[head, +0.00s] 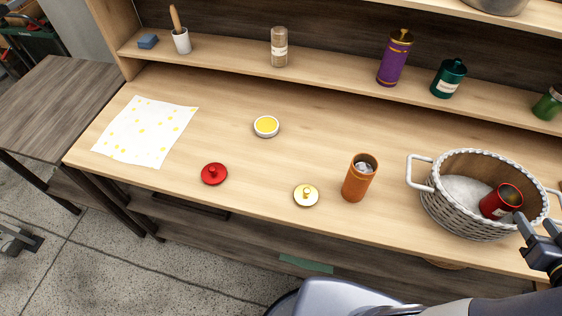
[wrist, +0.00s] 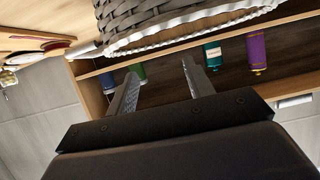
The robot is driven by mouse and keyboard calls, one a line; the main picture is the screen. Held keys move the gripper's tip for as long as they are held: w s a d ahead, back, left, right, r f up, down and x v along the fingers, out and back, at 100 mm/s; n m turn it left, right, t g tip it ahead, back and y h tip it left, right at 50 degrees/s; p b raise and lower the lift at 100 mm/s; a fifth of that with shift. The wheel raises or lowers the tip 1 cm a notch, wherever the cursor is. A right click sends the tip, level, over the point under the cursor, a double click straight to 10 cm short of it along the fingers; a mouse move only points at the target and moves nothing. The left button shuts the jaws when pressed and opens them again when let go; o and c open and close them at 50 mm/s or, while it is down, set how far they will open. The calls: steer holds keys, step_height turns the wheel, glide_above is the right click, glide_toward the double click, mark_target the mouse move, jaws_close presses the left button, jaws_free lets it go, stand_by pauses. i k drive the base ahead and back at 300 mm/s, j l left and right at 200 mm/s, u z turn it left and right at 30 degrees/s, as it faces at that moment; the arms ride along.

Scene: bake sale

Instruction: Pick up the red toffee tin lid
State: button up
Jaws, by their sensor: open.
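The red toffee tin lid (head: 214,174) lies flat on the wooden counter, left of centre in the head view, with its knob up. A red tin (head: 501,201) lies tilted inside the white wicker basket (head: 468,222) at the right. My gripper (head: 541,234) is at the far right edge of the head view, beside the basket and far from the red lid. In the wrist view my gripper (wrist: 158,82) is open, with nothing between its fingers. The red lid cannot be made out in the wrist view.
A cream lid with a gold knob (head: 306,195) and an open orange canister (head: 360,178) stand right of the red lid. A yellow-filled bowl (head: 266,126) is behind it. A dotted cloth (head: 146,131) lies left. The shelf holds a purple canister (head: 395,58) and other containers.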

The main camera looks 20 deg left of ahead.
mark_target(214, 173)
steer(key=u, duration=1.9)
steer(key=z, duration=2.55)
steer(key=k+z, duration=0.25)
steer(key=k, duration=0.25)
steer(key=k+j, duration=0.1)
steer(key=j, duration=0.3)
steer(key=k+j, duration=0.1)
steer(key=j, duration=0.3)
steer(key=k+j, duration=0.15)
steer(key=j, duration=0.25)
steer(key=k+j, duration=0.1)
steer(key=j, duration=0.3)
steer(key=k+j, duration=0.1)
steer(key=j, duration=0.25)
steer(key=k+j, duration=0.1)
steer(key=j, duration=0.3)
